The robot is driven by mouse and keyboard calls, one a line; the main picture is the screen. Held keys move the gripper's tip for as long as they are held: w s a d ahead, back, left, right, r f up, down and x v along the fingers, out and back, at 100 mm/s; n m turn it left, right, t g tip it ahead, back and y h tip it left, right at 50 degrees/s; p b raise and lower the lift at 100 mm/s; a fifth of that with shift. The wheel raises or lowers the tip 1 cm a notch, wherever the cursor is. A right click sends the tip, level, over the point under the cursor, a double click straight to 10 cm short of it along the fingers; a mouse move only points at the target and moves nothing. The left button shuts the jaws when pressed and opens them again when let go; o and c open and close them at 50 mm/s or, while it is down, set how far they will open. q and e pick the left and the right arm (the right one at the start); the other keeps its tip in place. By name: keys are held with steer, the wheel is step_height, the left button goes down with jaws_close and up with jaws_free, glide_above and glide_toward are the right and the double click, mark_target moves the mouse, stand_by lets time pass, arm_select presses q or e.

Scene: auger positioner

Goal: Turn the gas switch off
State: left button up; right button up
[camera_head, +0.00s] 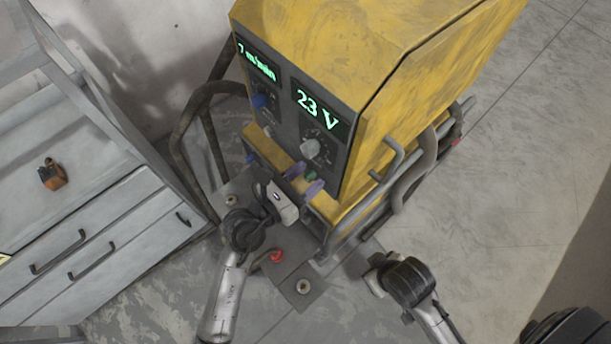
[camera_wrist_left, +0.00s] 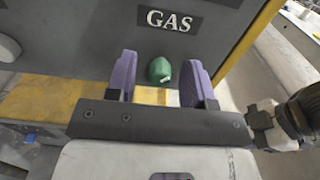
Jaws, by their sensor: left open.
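The gas switch is a small green knob (camera_wrist_left: 160,70) below the GAS label (camera_wrist_left: 170,20) on the dark front panel of the yellow welding machine (camera_head: 420,80). The switch (camera_head: 311,176) also shows in the head view. My left gripper (camera_head: 306,179) is open, with one purple finger on each side of the knob. In the left wrist view, visible gaps separate the knob from both fingers of the left gripper (camera_wrist_left: 161,76). My right gripper (camera_head: 375,276) is low, to the right of the machine's base; its fingers do not show clearly.
The panel has a blue knob (camera_head: 261,101), a grey dial (camera_head: 310,148) and a 23 V display (camera_head: 317,109). Metal tubes (camera_head: 398,180) run along the machine's right side. A grey drawer cabinet (camera_head: 90,235) stands at left. Floor (camera_head: 500,210) is clear at right.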

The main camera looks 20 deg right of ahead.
arm_select(q)
jaws_close()
steer(key=shift+r+n+p, duration=0.2)
steer(key=shift+n+p, duration=0.2)
steer(key=shift+p, duration=0.35)
steer(key=n+p, duration=1.1)
steer(key=p, duration=0.2)
steer(key=shift+w, duration=0.1)
steer(key=shift+f+n+p, duration=0.15)
steer(key=shift+n+p, duration=1)
steer(key=shift+n, duration=0.3)
steer(key=shift+f+n+p, duration=0.1)
steer(key=shift+n+p, duration=1.05)
steer(key=shift+n, duration=0.6)
